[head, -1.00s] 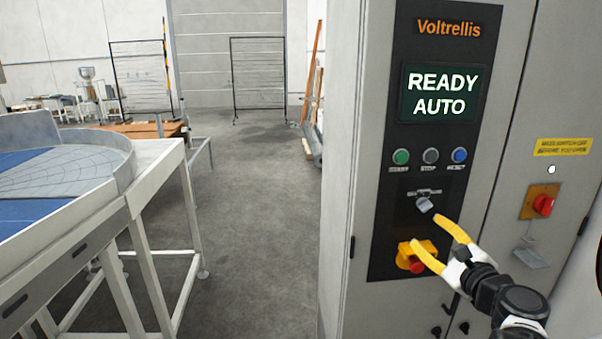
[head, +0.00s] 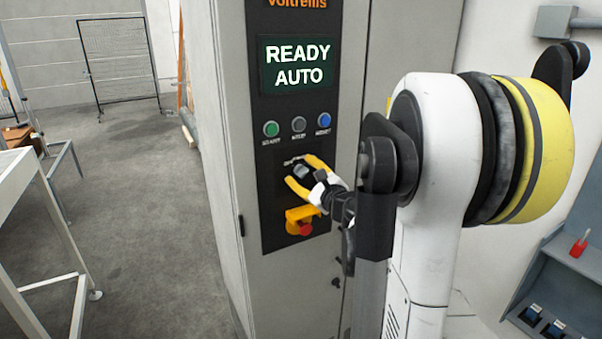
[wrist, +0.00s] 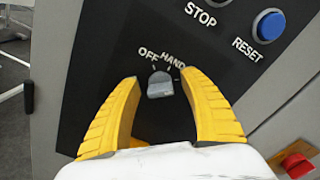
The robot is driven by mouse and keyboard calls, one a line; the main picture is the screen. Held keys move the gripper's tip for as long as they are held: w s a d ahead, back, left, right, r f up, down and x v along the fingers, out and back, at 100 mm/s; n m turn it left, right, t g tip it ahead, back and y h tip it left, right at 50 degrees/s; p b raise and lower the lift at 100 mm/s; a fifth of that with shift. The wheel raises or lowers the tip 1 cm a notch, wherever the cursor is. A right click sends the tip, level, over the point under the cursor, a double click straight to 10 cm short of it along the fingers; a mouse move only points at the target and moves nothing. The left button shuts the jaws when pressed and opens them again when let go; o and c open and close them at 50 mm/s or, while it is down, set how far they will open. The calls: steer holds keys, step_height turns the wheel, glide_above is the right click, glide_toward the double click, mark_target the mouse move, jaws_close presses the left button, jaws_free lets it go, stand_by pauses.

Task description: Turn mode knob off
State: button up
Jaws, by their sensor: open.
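The grey mode knob (head: 300,171) is on the black panel of the cabinet, below the row of buttons. In the wrist view the knob (wrist: 160,86) sits under an arc of labels, with OFF at its upper left and HAND above; a further label is partly hidden by a finger. My gripper (head: 303,172) is open, with its yellow fingers on either side of the knob. In the wrist view my gripper (wrist: 160,82) shows gaps between both fingers and the knob. The display (head: 296,64) reads READY AUTO.
Green (head: 271,129), grey (head: 298,124) and blue (head: 324,120) buttons sit above the knob. A red emergency stop (head: 305,229) on a yellow bracket is just below my gripper. A red switch (wrist: 297,165) shows at the right. Open floor lies left of the cabinet.

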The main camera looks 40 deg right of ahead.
jaws_close()
steer(key=shift+n, duration=0.3)
steer(key=n+b, duration=0.1)
steer(key=n, duration=0.8)
steer(key=shift+f+n+b, duration=0.1)
steer(key=shift+n+b, duration=0.25)
steer(key=shift+n, duration=0.05)
steer(key=n, duration=0.4)
steer(key=shift+n, duration=0.3)
steer(key=n, duration=0.4)
steer(key=shift+n+b, duration=0.4)
